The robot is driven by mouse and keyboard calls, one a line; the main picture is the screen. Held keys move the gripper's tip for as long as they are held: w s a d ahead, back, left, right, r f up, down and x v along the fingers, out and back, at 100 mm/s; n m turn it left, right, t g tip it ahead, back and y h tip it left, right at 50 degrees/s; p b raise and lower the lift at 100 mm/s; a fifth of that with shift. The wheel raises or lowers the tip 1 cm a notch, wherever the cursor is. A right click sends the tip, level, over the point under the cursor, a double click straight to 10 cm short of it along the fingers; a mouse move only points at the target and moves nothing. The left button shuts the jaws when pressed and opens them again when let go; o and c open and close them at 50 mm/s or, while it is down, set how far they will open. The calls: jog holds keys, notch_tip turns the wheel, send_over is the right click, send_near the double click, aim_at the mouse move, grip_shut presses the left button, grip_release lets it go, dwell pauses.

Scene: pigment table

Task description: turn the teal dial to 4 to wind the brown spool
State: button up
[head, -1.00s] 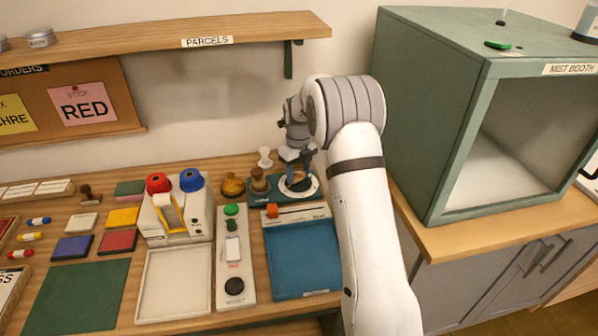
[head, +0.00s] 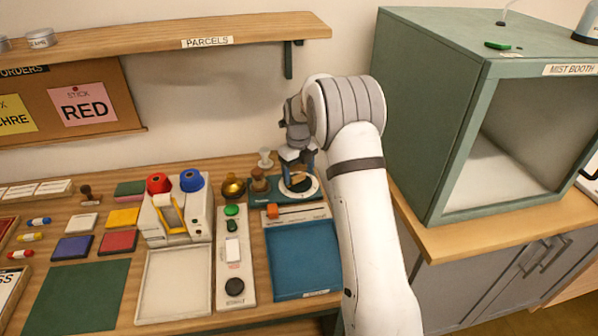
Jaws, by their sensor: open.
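A teal unit (head: 264,200) stands at the back of the bench. A pale ring (head: 314,191) on its right part surrounds the dial, which is mostly hidden by my gripper; I cannot read its numbers or setting. The brown spool (head: 259,182) stands upright on the left part of the unit. My gripper (head: 298,180) points down over the ring, with its blue-grey fingers apart around the dial area. I cannot tell whether the fingers touch the dial.
A gold rounded object (head: 233,187) stands just left of the spool, and a small white piece (head: 265,158) behind it. A blue tray (head: 302,262) lies in front. The green mist booth (head: 455,135) is right of my arm; a shelf (head: 150,40) hangs above.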

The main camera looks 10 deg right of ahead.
jog(key=shift+r, duration=3.9)
jog(key=s+r+n+t, duration=0.1)
jog(key=s+r+n, duration=0.4)
jog(key=s+n, duration=0.25)
jog(key=s+r+n, duration=0.5)
jog(key=s+n, duration=0.2)
jog(key=s, duration=0.2)
jog(key=s+f+n+t, duration=0.1)
jog(key=s+f+n, duration=0.1)
jog(key=s+n, duration=1.4)
jog(key=s, duration=0.5)
jog(key=shift+s+d+f+t+p, duration=0.15)
jog(key=shift+s+f+t+p, duration=0.05)
jog(key=shift+s+t+p, duration=0.15)
